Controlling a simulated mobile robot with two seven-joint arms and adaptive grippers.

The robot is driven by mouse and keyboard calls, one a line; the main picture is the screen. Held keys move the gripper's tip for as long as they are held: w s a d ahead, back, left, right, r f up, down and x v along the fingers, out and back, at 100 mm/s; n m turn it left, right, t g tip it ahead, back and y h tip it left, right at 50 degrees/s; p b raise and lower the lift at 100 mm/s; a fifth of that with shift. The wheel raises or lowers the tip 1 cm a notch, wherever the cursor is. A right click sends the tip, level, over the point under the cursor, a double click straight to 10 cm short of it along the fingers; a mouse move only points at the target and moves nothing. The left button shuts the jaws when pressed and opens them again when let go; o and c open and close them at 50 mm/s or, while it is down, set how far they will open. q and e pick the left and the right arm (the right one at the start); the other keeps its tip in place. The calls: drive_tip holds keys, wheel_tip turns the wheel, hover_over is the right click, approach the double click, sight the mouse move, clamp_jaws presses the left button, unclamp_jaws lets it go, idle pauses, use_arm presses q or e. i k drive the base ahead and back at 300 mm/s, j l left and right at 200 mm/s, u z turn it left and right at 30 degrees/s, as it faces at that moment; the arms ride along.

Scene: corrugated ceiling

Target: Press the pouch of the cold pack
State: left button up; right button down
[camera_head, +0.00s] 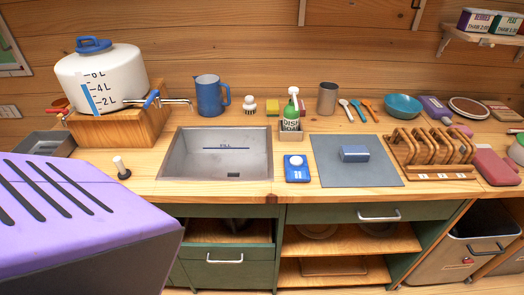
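A flat blue pack (298,168) with a white round patch lies on the wooden counter, just right of the sink and left of the grey mat. It looks like the cold pack, but its markings are too small to read. A smaller blue-grey block (354,153) rests on the grey mat (345,176); I cannot tell what it is. Neither of my grippers shows in the head view, and nothing touches the blue pack.
The sink (185,165) is left of the pack. A dish soap bottle in a holder (290,133) stands behind it. A wooden rack (430,174) is right of the mat. A white dispenser (100,75) stands back left. A near purple surface hides the lower left.

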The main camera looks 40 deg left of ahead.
sight(296, 160)
drive_tip(key=u, duration=0.9)
